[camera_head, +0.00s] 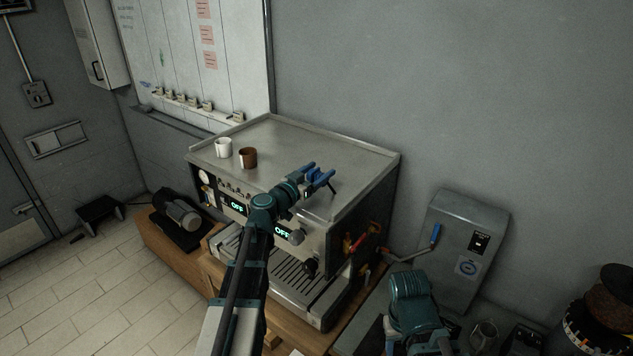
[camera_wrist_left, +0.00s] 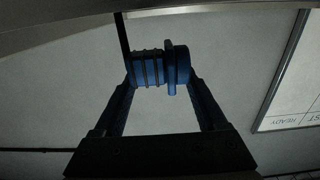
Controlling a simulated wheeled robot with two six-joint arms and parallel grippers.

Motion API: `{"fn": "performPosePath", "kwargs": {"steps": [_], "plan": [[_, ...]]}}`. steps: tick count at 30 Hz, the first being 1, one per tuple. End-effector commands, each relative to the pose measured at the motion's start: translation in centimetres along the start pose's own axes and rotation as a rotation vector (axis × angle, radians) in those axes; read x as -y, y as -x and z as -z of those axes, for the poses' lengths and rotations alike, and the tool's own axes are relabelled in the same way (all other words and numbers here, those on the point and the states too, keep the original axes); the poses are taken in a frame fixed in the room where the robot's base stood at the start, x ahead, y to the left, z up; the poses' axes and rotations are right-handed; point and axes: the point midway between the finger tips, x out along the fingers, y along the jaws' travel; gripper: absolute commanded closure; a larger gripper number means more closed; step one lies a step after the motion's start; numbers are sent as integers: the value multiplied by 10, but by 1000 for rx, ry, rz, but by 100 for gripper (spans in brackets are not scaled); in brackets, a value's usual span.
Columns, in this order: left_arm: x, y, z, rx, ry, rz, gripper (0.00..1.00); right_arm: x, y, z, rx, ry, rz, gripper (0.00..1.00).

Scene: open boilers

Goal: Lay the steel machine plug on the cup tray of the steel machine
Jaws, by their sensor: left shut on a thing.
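My left gripper (camera_head: 318,178) appears over the front right part of the steel machine's top in the head view; its height above it is hard to judge. In the left wrist view the gripper (camera_wrist_left: 160,78) is shut on the blue ribbed plug (camera_wrist_left: 148,68), with a dark cord running up from it. The plug lies crosswise between the fingertips. The steel machine (camera_head: 318,232) has a flat, rimmed cup tray (camera_head: 320,148) on top. A white cup (camera_head: 223,147) and a brown cup (camera_head: 248,157) stand at its left. My right gripper is not visible.
The right and back of the cup tray are bare. A grey wall box (camera_head: 466,250) with a blue-handled lever (camera_head: 435,236) is right of the machine. A slatted drip tray (camera_head: 285,276) lies below the machine's front. My right arm shows at the lower right.

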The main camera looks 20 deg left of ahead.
Motion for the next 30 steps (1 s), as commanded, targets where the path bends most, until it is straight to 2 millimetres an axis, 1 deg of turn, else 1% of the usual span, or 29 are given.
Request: {"fn": "performPosePath", "kwargs": {"steps": [4, 7, 15, 23, 28, 29, 30], "plan": [[1, -1, -1, 0, 0, 0, 92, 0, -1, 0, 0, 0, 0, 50], [1, 0, -7, 0, 0, 0, 92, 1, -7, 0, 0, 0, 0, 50], [4, 2, -37, 0, 0, 2, 92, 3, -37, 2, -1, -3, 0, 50], [4, 3, -35, 0, 0, 3, 92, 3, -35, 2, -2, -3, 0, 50], [4, 3, -40, 0, 0, 3, 92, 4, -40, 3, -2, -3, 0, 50], [4, 3, -39, 0, 0, 3, 22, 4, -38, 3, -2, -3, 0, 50], [4, 3, -38, 0, 0, 3, 15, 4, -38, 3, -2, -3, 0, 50]]}}
